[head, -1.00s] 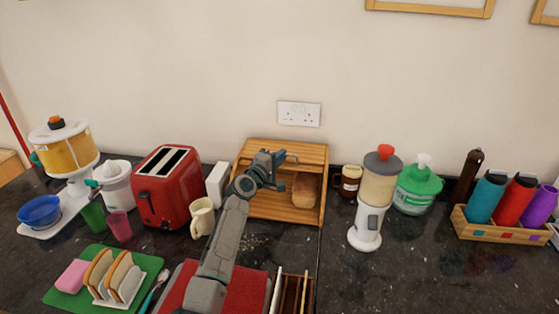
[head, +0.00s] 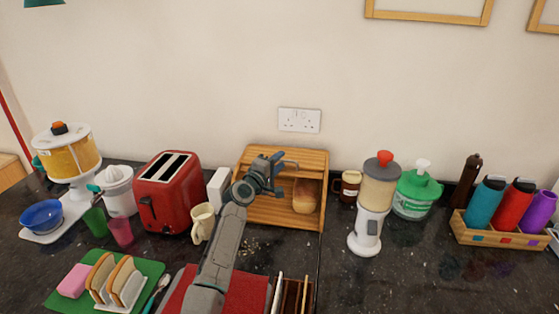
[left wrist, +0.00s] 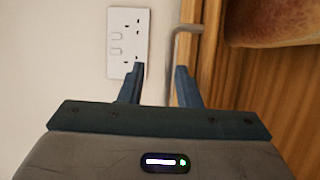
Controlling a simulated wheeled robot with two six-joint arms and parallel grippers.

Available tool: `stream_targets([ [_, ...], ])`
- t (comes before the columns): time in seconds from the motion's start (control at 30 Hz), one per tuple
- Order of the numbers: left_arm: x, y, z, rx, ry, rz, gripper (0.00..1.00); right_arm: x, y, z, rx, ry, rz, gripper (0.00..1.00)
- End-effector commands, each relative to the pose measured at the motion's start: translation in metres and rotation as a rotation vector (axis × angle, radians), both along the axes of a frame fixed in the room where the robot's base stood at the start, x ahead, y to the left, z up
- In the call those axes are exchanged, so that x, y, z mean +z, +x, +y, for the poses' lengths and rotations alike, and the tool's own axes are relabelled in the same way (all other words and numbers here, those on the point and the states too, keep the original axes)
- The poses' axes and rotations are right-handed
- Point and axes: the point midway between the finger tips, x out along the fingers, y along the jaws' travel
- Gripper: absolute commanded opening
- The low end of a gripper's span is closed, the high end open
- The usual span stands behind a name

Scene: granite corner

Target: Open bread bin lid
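The wooden bread bin (head: 313,158) stands against the wall. Its front is open below the raised lid, and a bread loaf (head: 304,197) shows inside. My left gripper (head: 281,174) is in front of the bin's upper left part and hides some of it. In the left wrist view the gripper (left wrist: 160,88) is open, its fingers apart. A thin metal handle (left wrist: 173,65) reaches between the fingers, closer to the right one, and is not clamped. The wooden bin (left wrist: 270,85) and the loaf (left wrist: 275,18) fill the right of that view. My right gripper is not in view.
A red toaster (head: 170,200), cream mug (head: 202,222) and white box (head: 217,188) stand left of the bin. A brown mug (head: 348,187) and a white blender (head: 367,228) stand right of it. A wall socket (head: 299,120) is above. Counter at front right is clear.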

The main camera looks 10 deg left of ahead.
Motion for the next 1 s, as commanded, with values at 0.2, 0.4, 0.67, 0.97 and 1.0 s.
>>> stream_targets([
  [0.2, 0.002, -0.036, 0.015, 0.001, 0.001, 0.003, 0.3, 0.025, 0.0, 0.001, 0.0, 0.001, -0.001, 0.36],
  [0.4, 0.001, -0.069, 0.028, 0.001, 0.0, 0.001, 0.3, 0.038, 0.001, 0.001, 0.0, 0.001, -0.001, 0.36],
  [0.67, -0.001, -0.09, 0.037, 0.001, -0.001, -0.001, 0.3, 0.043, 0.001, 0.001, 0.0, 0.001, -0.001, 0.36],
  [0.97, -0.002, -0.091, 0.038, 0.001, -0.001, -0.001, 0.3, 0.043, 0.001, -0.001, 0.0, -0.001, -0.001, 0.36],
  [1.0, -0.002, -0.091, 0.038, 0.001, -0.001, -0.001, 0.3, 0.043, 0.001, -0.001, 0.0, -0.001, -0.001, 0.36],
])
